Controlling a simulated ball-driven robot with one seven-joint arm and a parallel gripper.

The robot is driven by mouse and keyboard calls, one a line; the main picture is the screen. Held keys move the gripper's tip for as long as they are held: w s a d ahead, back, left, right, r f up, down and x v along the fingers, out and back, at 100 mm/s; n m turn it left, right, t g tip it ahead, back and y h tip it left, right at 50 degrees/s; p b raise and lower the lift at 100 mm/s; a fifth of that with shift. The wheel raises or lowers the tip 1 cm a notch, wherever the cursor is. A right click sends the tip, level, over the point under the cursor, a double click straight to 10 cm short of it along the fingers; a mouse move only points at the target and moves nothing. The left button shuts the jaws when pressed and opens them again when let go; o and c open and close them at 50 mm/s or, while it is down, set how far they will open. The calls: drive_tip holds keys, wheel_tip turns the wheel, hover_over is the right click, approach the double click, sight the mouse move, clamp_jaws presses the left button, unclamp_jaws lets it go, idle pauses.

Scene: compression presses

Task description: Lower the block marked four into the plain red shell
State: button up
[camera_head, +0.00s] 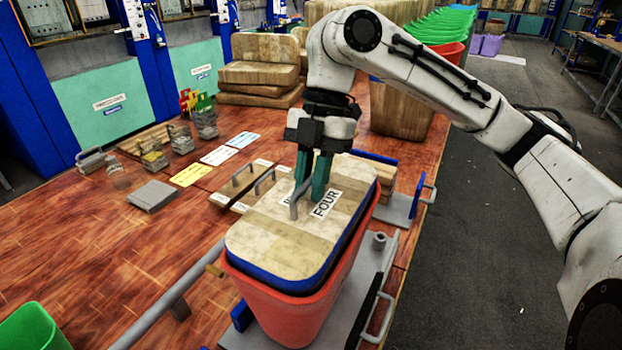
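The block marked FOUR (278,238) is a wooden slab with a blue lower edge and a metal handle on top. It lies in the mouth of the plain red shell (287,308), with its top near or slightly above the rim. It looks slightly tilted against the rim. My gripper (308,198) is over the block's far part with its two green fingers down at the handle (296,206). The fingers appear closed around the handle. How deep the block's underside sits is hidden by the shell wall.
A grey metal fixture (385,270) with handles lies under and right of the shell. A metal rail (170,300) runs on the left. Jars, cards (192,174) and a grey plate (152,196) lie on the table. A green bin (30,330) is at front left; wooden blocks stand behind.

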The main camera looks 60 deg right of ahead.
drive_tip(key=o, duration=0.5)
drive_tip(key=shift+c, duration=0.2)
drive_tip(key=shift+f, duration=0.1)
drive_tip(key=v, duration=1.1)
drive_tip(key=shift+s, duration=0.1)
drive_tip(key=shift+s, duration=0.1)
